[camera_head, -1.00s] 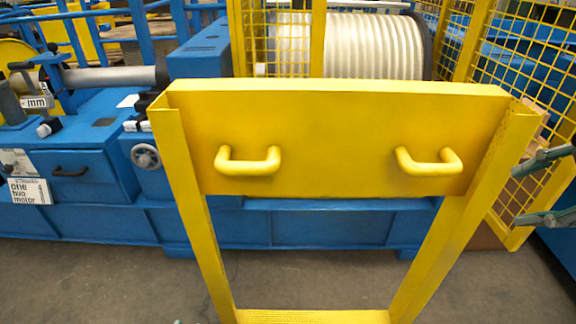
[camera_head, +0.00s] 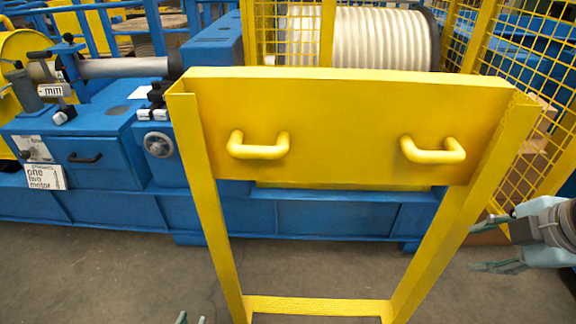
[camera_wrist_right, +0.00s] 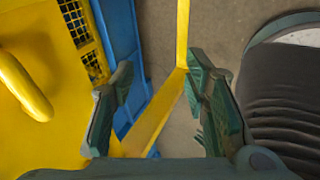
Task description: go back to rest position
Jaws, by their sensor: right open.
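My right gripper (camera_head: 497,242) is at the right edge of the head view, beside the right post of a yellow frame. Its two fingers are spread apart and empty. In the right wrist view, the open fingers (camera_wrist_right: 160,78) have a gap between them, with yellow frame parts and floor beyond. Only two small tips of my left gripper (camera_head: 191,319) show at the bottom edge of the head view. The rest of it is cut off, so I cannot tell whether it is open.
The yellow frame (camera_head: 350,110) stands upright before me, with two handles (camera_head: 258,146) on its panel. A handle also shows in the right wrist view (camera_wrist_right: 22,85). Behind it are a blue machine (camera_head: 110,215), a ribbed drum (camera_head: 385,38) and yellow mesh fencing (camera_head: 545,60). Grey floor (camera_head: 90,280) lies clear at lower left.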

